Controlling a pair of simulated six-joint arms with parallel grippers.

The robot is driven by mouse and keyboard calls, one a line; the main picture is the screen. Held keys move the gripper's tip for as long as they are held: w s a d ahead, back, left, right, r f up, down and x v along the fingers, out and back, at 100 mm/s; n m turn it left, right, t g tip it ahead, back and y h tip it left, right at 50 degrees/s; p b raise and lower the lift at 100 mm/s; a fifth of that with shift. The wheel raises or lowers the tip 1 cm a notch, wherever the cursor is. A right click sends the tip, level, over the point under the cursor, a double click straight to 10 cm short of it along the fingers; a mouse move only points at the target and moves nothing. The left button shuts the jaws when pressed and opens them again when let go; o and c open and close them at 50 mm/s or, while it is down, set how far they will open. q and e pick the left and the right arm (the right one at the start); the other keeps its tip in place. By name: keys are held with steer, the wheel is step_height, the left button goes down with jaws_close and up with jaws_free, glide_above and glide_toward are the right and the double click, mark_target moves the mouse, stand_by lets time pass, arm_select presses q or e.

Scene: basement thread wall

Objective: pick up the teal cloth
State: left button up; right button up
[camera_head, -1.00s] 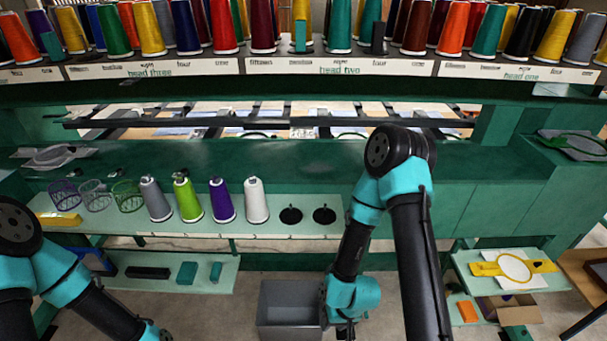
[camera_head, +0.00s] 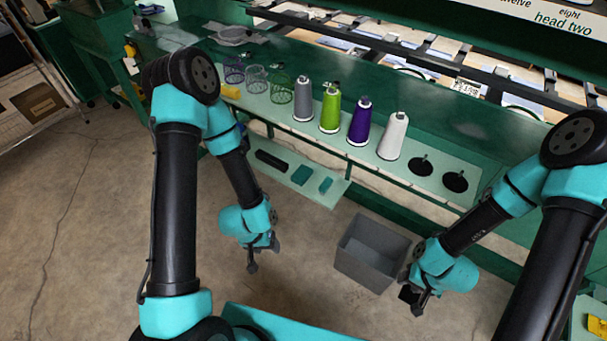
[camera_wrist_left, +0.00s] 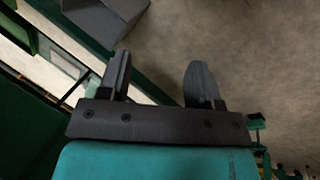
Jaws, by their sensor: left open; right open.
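Two small teal pieces lie on the low shelf, a larger one (camera_head: 301,174) and a smaller one (camera_head: 325,184); I cannot tell which is the cloth. My left gripper (camera_head: 252,262) is open and empty, pointing down over bare floor, in front of the low shelf and apart from both pieces. The left wrist view shows its two fingers (camera_wrist_left: 160,82) spread with nothing between them. No teal cloth can be made out in that view. My right gripper (camera_head: 413,304) is open, right of the grey bin and well away from the teal pieces.
The low shelf (camera_head: 336,192) also holds a black block (camera_head: 271,160). A grey bin (camera_head: 371,252) stands on the floor between my grippers. The shelf above carries thread cones, including a purple one (camera_head: 359,122), and wire baskets (camera_head: 281,90). The floor at left is clear.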

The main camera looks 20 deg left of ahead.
arm_select(q)
steer(key=shift+o, duration=0.2)
steer(key=o, duration=0.6)
